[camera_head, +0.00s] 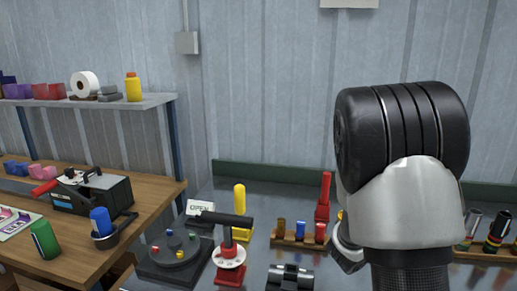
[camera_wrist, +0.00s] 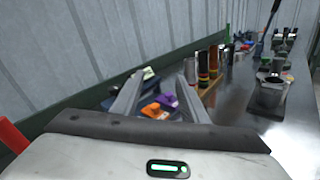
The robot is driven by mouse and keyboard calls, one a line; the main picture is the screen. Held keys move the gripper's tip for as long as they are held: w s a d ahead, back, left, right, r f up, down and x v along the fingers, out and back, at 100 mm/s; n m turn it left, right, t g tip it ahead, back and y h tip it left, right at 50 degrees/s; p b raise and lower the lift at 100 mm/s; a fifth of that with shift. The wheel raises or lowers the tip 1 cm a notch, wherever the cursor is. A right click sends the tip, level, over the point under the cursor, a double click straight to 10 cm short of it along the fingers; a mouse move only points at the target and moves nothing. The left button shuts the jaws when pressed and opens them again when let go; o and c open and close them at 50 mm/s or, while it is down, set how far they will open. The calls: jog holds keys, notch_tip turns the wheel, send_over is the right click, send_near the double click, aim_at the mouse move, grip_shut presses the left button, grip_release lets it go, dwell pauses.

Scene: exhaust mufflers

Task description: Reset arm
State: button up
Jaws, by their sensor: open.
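My gripper (camera_wrist: 162,78) shows in the wrist view with its two grey fingers apart and nothing between them. Beyond and below the fingers are a purple-and-orange object (camera_wrist: 165,103) and a small green-topped item (camera_wrist: 149,73) on the grey bench. I cannot tell how far the fingertips are from them. In the head view, my raised arm fills the right side and hides the gripper and part of the bench.
The grey bench (camera_head: 255,262) carries a turntable fixture (camera_head: 172,262), a red-based clamp (camera_head: 229,263) and a wooden rack (camera_head: 300,240) of coloured cylinders. A wooden table (camera_head: 75,262) stands left below a shelf (camera_head: 150,100). A corrugated wall (camera_head: 270,90) closes the back.

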jog(key=s+a+r+m+g+y, duration=0.1)
jog(key=s+a+m+g+y, duration=0.25)
jog(key=s+m, duration=0.45)
jog(key=s+a+m+g+y, duration=0.2)
jog(key=s+m+g, duration=0.3)
jog(key=s, duration=0.6)
jog(key=s+a+r+m+t+y, duration=0.1)
jog(key=s+a+m+t+y, duration=0.15)
jog(key=a, duration=0.45)
jog(key=s+a+r+m+t+y, duration=0.15)
jog(key=a+y, duration=0.25)
jog(key=a, duration=0.4)
jog(key=s+a+m+t+y, duration=0.1)
jog(key=a+m+t+y, duration=0.15)
jog(key=a, duration=0.45)
notch_tip(320, 180, up, 18)
jog(key=g+p, duration=0.1)
jog(key=p, duration=1.6)
jog(key=shift+w+m+y, duration=0.2)
jog(key=shift+m+y, duration=0.15)
jog(key=shift+y, duration=0.1)
